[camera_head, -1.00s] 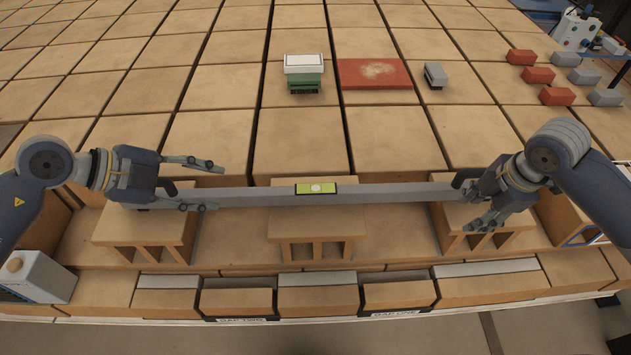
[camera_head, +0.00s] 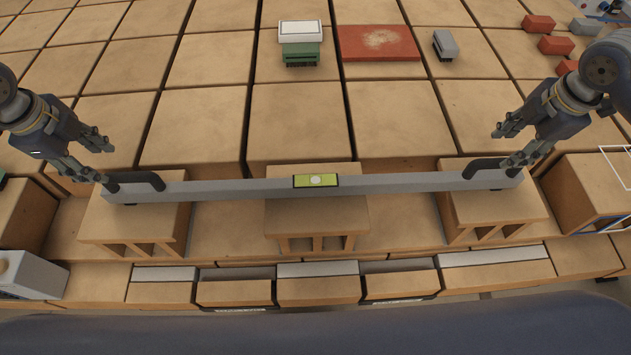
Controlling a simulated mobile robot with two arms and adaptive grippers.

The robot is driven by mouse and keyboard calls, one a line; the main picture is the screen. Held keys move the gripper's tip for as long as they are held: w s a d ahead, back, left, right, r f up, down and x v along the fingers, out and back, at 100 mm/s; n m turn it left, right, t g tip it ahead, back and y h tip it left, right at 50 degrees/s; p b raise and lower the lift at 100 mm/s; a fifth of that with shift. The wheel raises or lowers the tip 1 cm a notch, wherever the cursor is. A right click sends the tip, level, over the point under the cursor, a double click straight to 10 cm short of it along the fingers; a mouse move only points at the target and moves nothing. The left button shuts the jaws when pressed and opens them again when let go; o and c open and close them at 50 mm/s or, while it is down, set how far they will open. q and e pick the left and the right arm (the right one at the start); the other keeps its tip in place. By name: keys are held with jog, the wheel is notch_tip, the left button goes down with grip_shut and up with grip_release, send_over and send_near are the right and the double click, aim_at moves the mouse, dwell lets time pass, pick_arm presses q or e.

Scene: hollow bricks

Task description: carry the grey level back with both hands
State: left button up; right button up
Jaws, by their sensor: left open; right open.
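The long grey level (camera_head: 400,184) lies across three hollow bricks, with a yellow-green vial window (camera_head: 316,181) at its middle and a dark handle near each end. The left handle (camera_head: 145,181) and right handle (camera_head: 486,166) both show. My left gripper (camera_head: 105,163) is open at the level's left end, its lower finger close to the left handle. My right gripper (camera_head: 502,147) is open above and behind the right end, its lower finger near the right handle. I cannot tell whether either finger touches the level.
The level rests on a left hollow brick (camera_head: 135,222), a middle one (camera_head: 316,222) and a right one (camera_head: 495,210). A green-and-white brush-like block (camera_head: 301,48), a red slab (camera_head: 380,43) and a small grey block (camera_head: 445,45) lie behind. Several red bricks (camera_head: 555,45) are at the back right.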

aim_at(117, 176)
pick_arm(q)
jog(key=f, duration=0.2)
jog(key=w+f, duration=0.1)
jog(key=f, duration=0.5)
jog(key=shift+w+f, duration=0.15)
jog(key=shift+w, duration=0.15)
pick_arm(e)
jog(key=f, duration=0.2)
jog(key=w+f, duration=0.1)
jog(key=f, duration=0.5)
jog(key=shift+w+f, duration=0.15)
jog(key=shift+w, duration=0.15)
pick_arm(q)
jog(key=shift+w+f, duration=0.2)
jog(key=shift+f, duration=0.4)
pick_arm(e)
jog(key=shift+w+f, duration=0.2)
jog(key=shift+f, duration=0.4)
